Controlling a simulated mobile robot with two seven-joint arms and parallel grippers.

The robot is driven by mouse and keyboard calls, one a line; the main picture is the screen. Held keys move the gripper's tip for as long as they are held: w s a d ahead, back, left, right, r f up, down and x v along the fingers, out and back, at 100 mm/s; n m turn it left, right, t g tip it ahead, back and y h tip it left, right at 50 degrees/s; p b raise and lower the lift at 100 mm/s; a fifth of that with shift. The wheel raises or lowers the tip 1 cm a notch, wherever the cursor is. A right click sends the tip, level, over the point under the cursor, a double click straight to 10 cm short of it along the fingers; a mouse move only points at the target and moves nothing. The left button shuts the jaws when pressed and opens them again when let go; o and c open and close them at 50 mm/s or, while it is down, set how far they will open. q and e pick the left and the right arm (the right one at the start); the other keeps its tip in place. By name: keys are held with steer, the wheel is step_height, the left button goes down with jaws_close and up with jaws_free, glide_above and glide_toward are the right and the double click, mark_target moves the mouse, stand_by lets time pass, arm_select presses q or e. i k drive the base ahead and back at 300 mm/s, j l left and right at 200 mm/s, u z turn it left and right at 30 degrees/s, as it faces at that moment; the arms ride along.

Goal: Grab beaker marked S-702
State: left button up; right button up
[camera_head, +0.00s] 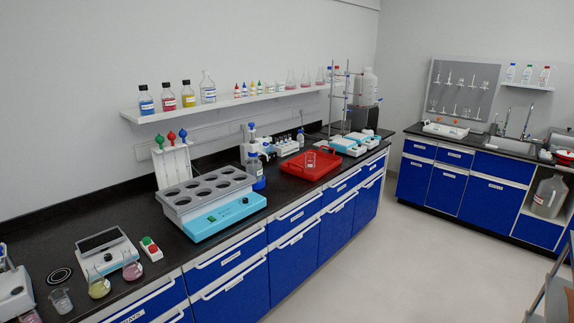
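No marking S-702 is legible on any glassware in the head view. A small clear beaker (61,300) stands on the black bench at the lower left. Another small clear glass vessel (310,159), which looks like a beaker, stands in a red tray (328,172) farther along the bench. I cannot tell which of them, if either, carries the marking. Neither of my grippers shows in the head view.
A flask with yellow liquid (98,286) and one with pinkish liquid (132,268) stand beside the near beaker. A blue-and-grey water bath (222,216) sits mid-bench. A bottle shelf (225,103) runs above. The floor (400,260) right of the bench is clear.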

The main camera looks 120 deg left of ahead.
mark_target(310, 161)
steer(key=u, duration=3.9)
steer(key=i+l+z, duration=0.3)
steer(key=i, duration=0.15)
steer(key=i+l+z, duration=0.1)
steer(key=i+z, duration=0.2)
steer(key=i+l, duration=0.1)
steer(key=i, duration=0.45)
steer(key=i+l, duration=0.1)
steer(key=i, duration=0.45)
steer(key=i+l, duration=0.15)
steer(key=i, duration=0.4)
steer(key=i+l+u, duration=0.1)
steer(key=i+u, duration=0.2)
steer(key=u, duration=0.2)
steer(key=i+l+u, duration=0.2)
steer(key=u, duration=0.3)
steer(key=i+l+u, duration=0.3)
steer(key=u, duration=0.15)
steer(key=i+l+u, duration=0.15)
steer(key=l+u, duration=0.35)
steer(key=i+l+u, duration=0.1)
steer(key=l+u, duration=0.2)
steer(key=u, duration=0.2)
steer(key=l+u, duration=0.35)
steer(key=l, duration=0.15)
steer(key=l+u, duration=0.35)
steer(key=l, duration=0.15)
steer(key=k, duration=0.05)
